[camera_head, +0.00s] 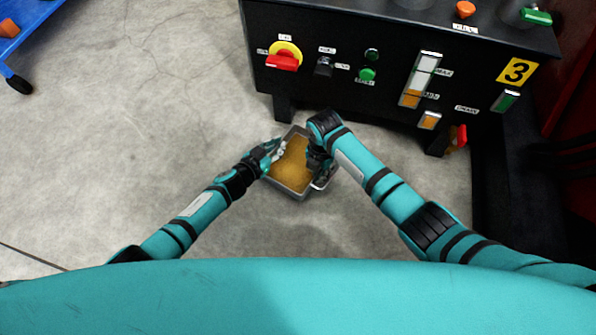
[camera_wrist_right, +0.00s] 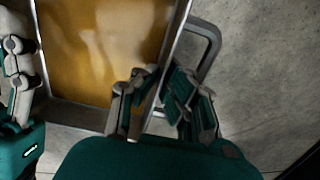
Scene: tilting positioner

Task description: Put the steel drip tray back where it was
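The steel drip tray (camera_head: 301,193) is a rectangular grey pan with amber liquid in it, in front of the black machine in the head view. I cannot tell whether it touches the floor. Its rim (camera_wrist_right: 178,30) and side handle (camera_wrist_right: 214,42) show in the right wrist view. My left gripper (camera_head: 274,150) is at the tray's left side; I cannot tell whether it grips. My right gripper (camera_head: 320,165) is at the right side. In the right wrist view its fingertips (camera_wrist_right: 165,80) lie on both sides of the rim near the handle; its grip is unclear.
The black machine (camera_head: 390,105) stands on legs behind the tray, with a red-yellow switch (camera_head: 285,57), buttons, a level gauge (camera_head: 418,80) and a red drain lever (camera_head: 458,137). A blue cart (camera_head: 20,35) is at upper left. The concrete floor (camera_head: 120,120) at left is clear.

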